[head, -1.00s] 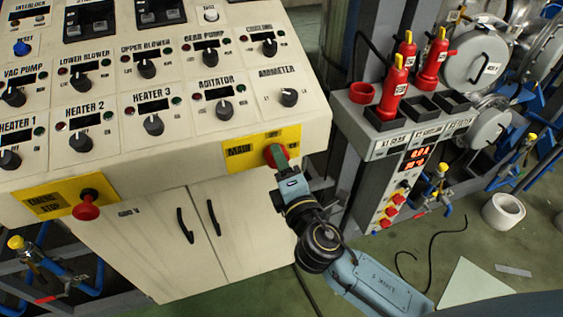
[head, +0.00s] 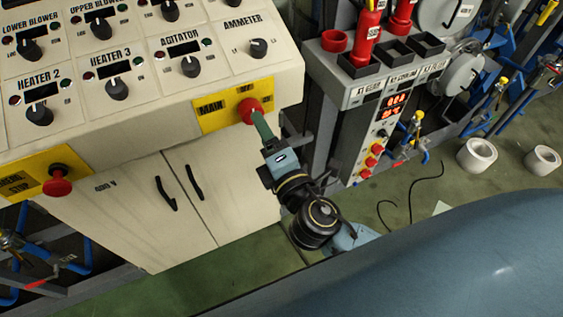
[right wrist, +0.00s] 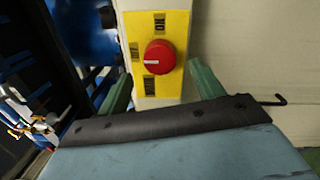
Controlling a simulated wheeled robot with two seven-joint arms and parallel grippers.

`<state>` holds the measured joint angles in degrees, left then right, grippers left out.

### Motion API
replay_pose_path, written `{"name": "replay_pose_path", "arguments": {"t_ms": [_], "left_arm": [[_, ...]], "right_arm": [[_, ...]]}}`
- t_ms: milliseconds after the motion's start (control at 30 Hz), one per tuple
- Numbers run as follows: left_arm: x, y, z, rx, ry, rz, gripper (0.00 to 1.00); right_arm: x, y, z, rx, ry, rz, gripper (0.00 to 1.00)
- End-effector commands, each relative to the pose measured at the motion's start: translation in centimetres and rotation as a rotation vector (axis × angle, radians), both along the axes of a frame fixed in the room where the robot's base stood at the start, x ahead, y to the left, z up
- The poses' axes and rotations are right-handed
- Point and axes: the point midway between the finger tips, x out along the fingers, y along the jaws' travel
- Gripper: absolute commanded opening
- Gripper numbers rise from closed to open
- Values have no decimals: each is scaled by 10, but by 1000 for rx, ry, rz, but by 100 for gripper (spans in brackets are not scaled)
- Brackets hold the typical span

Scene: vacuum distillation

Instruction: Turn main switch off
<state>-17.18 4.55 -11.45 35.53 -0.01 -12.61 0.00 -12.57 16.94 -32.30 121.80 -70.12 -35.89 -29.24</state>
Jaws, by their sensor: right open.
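The main switch (head: 249,110) is a red round knob on a yellow plate marked MAIN (head: 212,108), at the right end of the cream panel's front edge. In the right wrist view the red knob (right wrist: 160,57) faces me, with a white mark on its left side. My right gripper (head: 260,122) reaches up to the knob from the lower right. In the wrist view its two green fingers stand apart, one on each side of the plate, with the knob between and beyond them. I cannot tell whether they touch it. My left gripper is out of view.
A red emergency-stop button (head: 57,187) sits on a yellow plate at the panel's left. Black selector knobs, such as the ammeter knob (head: 258,48), lie above the switch. A grey unit with red displays (head: 393,106) stands at the right. White rings (head: 477,155) lie on the floor.

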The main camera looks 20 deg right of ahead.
Motion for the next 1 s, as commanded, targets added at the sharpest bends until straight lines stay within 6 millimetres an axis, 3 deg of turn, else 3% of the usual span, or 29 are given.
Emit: {"name": "replay_pose_path", "arguments": {"t_ms": [200, 400, 600, 1000], "left_arm": [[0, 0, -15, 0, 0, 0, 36], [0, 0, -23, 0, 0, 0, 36], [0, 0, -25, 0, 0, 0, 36], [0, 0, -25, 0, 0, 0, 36]], "right_arm": [[-47, -2, -6, 0, 3, 0, 67], [-74, -3, -5, 1, 1, 1, 67], [-83, -3, -4, 0, 0, 0, 67], [-84, -3, -3, 0, -1, 0, 67]]}}
